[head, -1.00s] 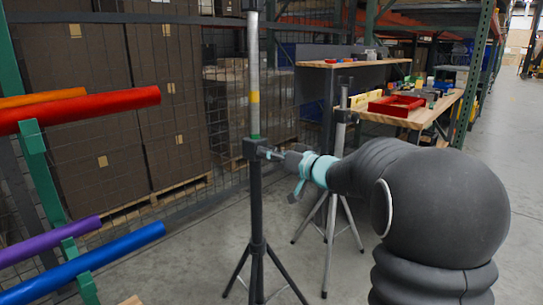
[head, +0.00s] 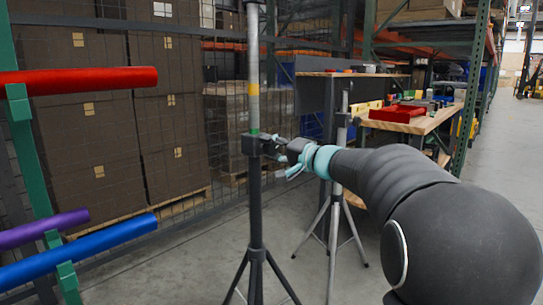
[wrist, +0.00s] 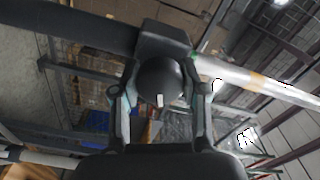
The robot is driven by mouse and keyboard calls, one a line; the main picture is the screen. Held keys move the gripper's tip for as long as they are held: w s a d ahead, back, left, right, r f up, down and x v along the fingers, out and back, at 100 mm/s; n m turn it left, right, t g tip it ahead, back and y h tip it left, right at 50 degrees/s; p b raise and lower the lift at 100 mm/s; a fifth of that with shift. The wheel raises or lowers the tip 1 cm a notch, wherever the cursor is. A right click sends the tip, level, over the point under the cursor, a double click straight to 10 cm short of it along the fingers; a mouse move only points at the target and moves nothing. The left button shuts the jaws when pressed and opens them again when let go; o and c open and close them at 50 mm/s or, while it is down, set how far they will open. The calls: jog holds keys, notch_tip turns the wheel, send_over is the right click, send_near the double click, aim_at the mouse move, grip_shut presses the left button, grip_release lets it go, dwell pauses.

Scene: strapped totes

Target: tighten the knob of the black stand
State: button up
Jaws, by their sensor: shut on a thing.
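The black stand (head: 256,205) stands upright on tripod legs in the head view, with a silver pole (head: 253,55) rising from its collar (head: 255,146). A yellow band and a green band show on the pole. In the wrist view the round black knob (wrist: 160,78), with a white mark on its face, sits between the two fingers of my gripper (wrist: 160,98), just by the collar (wrist: 163,40). My gripper (head: 280,147) is shut on the knob at the right side of the collar. In the head view the knob is mostly hidden by the fingers.
A second tripod stand (head: 335,190) with a grey pole is close behind my arm. A wooden bench (head: 425,125) with a red tray (head: 397,113) stands behind right. A rack with red (head: 80,80), purple (head: 42,229) and blue (head: 80,252) tubes is at left. Open floor lies right.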

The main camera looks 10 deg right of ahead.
jog(key=m, duration=0.4)
jog(key=shift+m+b, duration=0.3)
jog(key=m+p, duration=0.1)
jog(key=m, duration=0.4)
jog(key=shift+r+m, duration=0.1)
jog(key=shift+m, duration=0.2)
jog(key=m+p, duration=0.3)
jog(key=m, duration=0.2)
jog(key=m+p, duration=0.3)
jog(key=m, duration=0.2)
jog(key=shift+m, duration=0.3)
jog(key=o, duration=1.2)
jog(key=shift+c, duration=0.2)
